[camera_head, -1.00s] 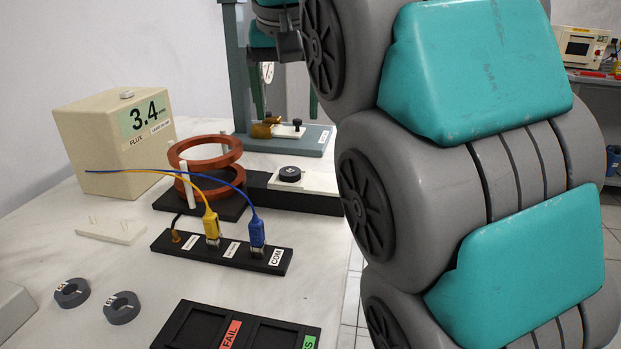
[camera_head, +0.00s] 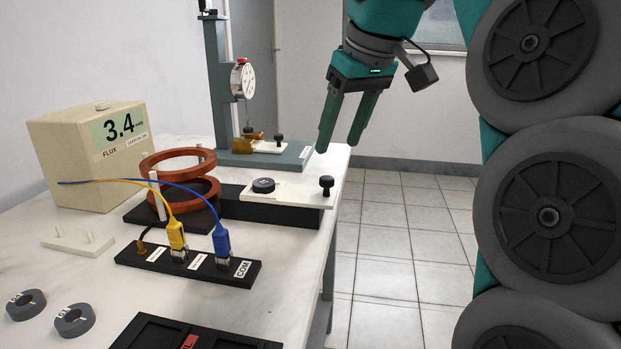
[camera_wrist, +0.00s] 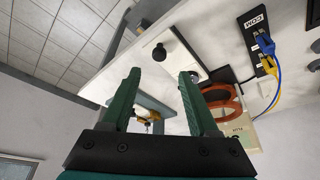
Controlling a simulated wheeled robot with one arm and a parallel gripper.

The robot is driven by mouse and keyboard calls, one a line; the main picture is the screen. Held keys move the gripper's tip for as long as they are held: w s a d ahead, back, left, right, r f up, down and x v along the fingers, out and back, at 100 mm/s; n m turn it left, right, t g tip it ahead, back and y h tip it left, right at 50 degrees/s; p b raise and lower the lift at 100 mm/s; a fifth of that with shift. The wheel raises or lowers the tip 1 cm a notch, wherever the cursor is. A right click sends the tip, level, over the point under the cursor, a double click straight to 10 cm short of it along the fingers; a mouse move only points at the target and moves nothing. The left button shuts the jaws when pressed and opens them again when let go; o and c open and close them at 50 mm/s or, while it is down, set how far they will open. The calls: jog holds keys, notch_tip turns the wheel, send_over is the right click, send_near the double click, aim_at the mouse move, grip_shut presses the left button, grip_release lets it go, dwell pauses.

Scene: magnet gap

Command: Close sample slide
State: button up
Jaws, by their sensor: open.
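The sample slide (camera_head: 290,193) is a white plate on a black rail (camera_head: 240,207) beside the red coil. It sticks out to the right, with a dark ring magnet (camera_head: 263,185) on it and a black knob (camera_head: 326,184) at its outer end. My gripper (camera_head: 340,143) is open and empty, fingers pointing down, above and beyond the knob and apart from it. In the wrist view, the knob (camera_wrist: 159,51) shows past the open fingers (camera_wrist: 160,77), and the slide (camera_wrist: 183,50) runs away behind the right finger.
The red coil (camera_head: 180,161) stands left of the slide. A dial gauge stand (camera_head: 216,90) with a smaller knobbed slide is behind. Yellow (camera_head: 175,236) and blue plugs (camera_head: 221,241) sit in a black strip in front. Open floor lies right of the table edge.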

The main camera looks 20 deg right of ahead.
aim_at(327, 178)
jog(key=b+x, duration=0.4)
jog(key=x, duration=0.1)
jog(key=shift+s+d+f, duration=0.1)
jog(key=shift+s+f, duration=0.1)
jog(key=shift+f, duration=0.05)
jog(key=shift+x, duration=1.2)
jog(key=shift+w, duration=0.15)
jog(key=shift+r, duration=0.1)
grip_shut()
